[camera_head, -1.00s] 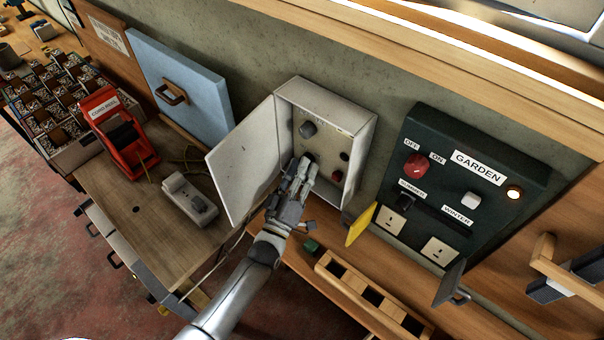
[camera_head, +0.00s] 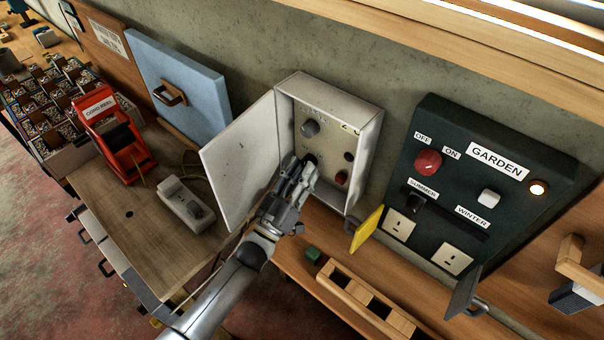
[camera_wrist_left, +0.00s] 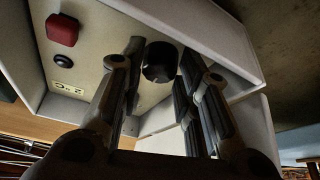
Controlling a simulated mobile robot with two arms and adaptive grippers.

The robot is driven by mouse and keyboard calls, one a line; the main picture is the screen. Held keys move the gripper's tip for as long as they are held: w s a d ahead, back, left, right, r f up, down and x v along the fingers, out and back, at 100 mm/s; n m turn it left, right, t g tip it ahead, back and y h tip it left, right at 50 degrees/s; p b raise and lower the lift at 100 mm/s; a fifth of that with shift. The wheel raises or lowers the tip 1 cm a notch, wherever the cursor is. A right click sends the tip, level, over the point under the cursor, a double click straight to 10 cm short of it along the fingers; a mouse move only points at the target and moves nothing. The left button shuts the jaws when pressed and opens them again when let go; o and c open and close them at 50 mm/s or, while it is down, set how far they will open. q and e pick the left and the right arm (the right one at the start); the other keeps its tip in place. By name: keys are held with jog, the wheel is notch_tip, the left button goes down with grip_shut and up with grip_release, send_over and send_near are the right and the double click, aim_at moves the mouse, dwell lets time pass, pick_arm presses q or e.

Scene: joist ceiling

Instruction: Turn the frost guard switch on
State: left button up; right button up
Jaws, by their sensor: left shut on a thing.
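The open white switch box (camera_head: 367,125) is on the wall in the middle of the head view. Its panel has a grey knob (camera_head: 310,128), a black knob (camera_head: 310,158), a red button (camera_head: 341,178) and a small dark round part (camera_head: 349,156). The lettering is too small to read. My left gripper (camera_head: 301,172) reaches into the box. The red button (camera_wrist_left: 62,29) also shows there. My right gripper is out of view.
The box door (camera_head: 240,160) stands open left of my arm. A green GARDEN panel (camera_head: 510,195) with a lit lamp (camera_head: 537,188) and a yellow flap (camera_head: 367,229) are to the right. A wooden rack (camera_head: 345,290) and a small green block (camera_head: 312,254) are on the bench below.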

pick_arm(q)
jog(key=o, duration=0.7)
jog(key=shift+o, duration=0.2)
jog(key=v, duration=1.2)
